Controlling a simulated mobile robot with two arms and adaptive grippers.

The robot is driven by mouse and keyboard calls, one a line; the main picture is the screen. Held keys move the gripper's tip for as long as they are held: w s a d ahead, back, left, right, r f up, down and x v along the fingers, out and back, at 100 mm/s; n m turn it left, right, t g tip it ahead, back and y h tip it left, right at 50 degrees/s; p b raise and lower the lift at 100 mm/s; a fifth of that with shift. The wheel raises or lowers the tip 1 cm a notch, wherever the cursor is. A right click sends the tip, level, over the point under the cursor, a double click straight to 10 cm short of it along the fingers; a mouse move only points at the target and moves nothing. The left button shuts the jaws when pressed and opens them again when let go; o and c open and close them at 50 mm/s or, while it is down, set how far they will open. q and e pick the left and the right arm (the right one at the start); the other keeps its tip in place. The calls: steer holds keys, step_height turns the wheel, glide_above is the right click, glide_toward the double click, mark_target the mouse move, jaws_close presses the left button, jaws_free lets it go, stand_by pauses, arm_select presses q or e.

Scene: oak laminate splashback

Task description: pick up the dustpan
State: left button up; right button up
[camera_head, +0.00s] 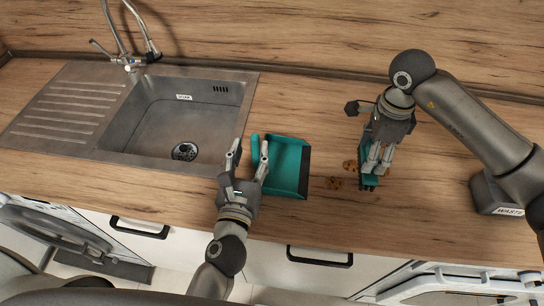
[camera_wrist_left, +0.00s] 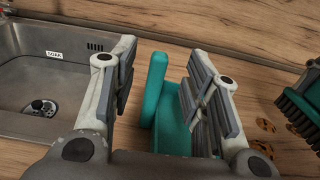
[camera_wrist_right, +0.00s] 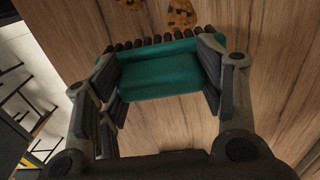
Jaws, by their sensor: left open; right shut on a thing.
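The teal dustpan (camera_head: 287,167) lies on the wooden counter just right of the sink, with a dark lip on its right side and its handle (camera_head: 255,150) at its left. My left gripper (camera_head: 248,150) is open around the handle's near end; in the left wrist view the handle (camera_wrist_left: 156,88) stands between the open fingers, nearer the right one, with a gap at the left. My right gripper (camera_head: 378,160) is shut on a teal brush (camera_wrist_right: 160,75) with dark bristles, right of the dustpan. The fingers hide part of the dustpan and brush.
Brown crumbs or cookies (camera_head: 336,183) lie between the dustpan and the brush. The steel sink (camera_head: 150,130) with its tap is at the left. A grey bin marked WASTE (camera_head: 492,194) stands at the right. The counter's front edge is close to my left arm.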

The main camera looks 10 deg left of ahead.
mark_target(254, 141)
arm_select(q)
steer(key=w+p, duration=0.1)
steer(key=w, duration=0.3)
steer(key=shift+w+f+p, duration=0.1)
steer(key=shift+w+p, duration=0.2)
steer(key=shift+w, duration=0.05)
arm_select(e)
steer(key=shift+r, duration=0.85)
arm_select(q)
steer(key=shift+w+a+f, duration=0.1)
steer(key=shift+w+f, duration=0.05)
steer(key=shift+w, duration=0.25)
jaws_close()
